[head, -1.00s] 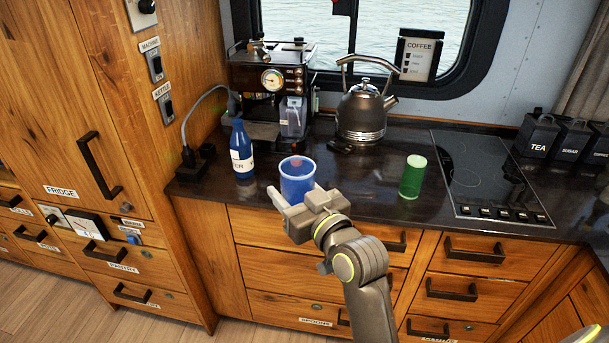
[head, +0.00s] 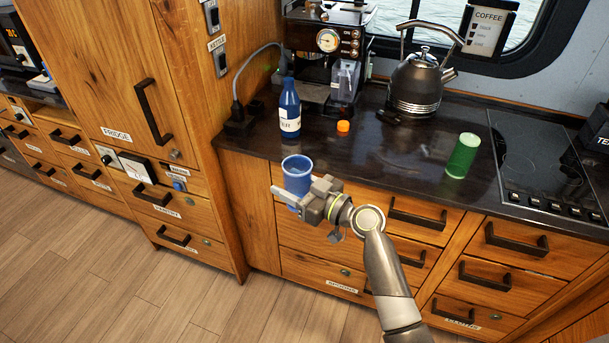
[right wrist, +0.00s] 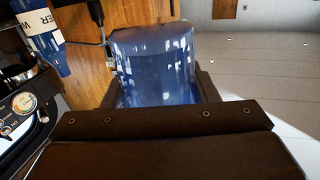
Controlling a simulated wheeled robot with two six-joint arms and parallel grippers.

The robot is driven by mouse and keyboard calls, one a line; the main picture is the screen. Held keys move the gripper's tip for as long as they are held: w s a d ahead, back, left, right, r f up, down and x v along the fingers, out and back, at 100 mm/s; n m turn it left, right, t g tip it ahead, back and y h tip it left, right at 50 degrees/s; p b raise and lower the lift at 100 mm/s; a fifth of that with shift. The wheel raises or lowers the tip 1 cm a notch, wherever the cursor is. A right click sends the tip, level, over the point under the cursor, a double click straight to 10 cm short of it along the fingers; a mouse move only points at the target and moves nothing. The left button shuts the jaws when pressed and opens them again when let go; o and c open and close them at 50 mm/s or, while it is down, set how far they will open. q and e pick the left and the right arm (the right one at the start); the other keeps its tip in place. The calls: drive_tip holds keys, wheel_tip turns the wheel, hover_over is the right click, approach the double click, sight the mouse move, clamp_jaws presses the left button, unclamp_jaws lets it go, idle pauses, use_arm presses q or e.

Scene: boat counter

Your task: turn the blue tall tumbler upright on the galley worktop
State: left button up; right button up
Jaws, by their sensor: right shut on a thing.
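The blue tall tumbler (head: 298,172) is translucent. It is in my right gripper (head: 296,200), near the front edge of the galley worktop (head: 385,168). In the head view its round rim is at the top and looks like an open mouth, and the tumbler stands close to upright. The gripper is shut on its lower part and hides some of it. I cannot tell whether its base touches anything. In the right wrist view the tumbler (right wrist: 155,65) sits between the fingers. My left gripper is not in view.
A green tumbler (head: 462,156), coffee machine (head: 325,55), kettle (head: 418,82) and hob (head: 545,165) are also on the worktop. Its middle is clear.

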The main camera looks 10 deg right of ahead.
drive_tip(key=w+a+f+n+g+y, duration=0.3)
drive_tip(key=a+f, duration=0.1)
drive_tip(key=f, duration=0.1)
drive_tip(key=d, duration=1)
drive_tip(key=a+r+m+t+h, duration=0.2)
drive_tip(key=a+r, duration=0.1)
drive_tip(key=r, duration=1)
drive_tip(key=a+r+m+t+h, duration=0.2)
drive_tip(key=a+r, duration=0.2)
drive_tip(key=r, duration=0.8)
drive_tip(key=a+r+m+t+h, duration=0.2)
drive_tip(key=a+r, duration=0.1)
drive_tip(key=r, duration=1)
drive_tip(key=s+f+n+g+y, duration=0.4)
drive_tip(key=s+f+g, duration=0.3)
drive_tip(key=f, duration=0.6)
drive_tip(key=s+d+f+n+g+y, duration=0.1)
drive_tip(key=s+f+n+g+y, duration=0.3)
drive_tip(key=s+f+n+g, duration=0.3)
drive_tip(key=shift+s+f+n+g+y, duration=0.4)
drive_tip(key=shift+s+f, duration=1.35)
drive_tip(key=shift+f, duration=1.4)
drive_tip(key=shift+d, duration=0.2)
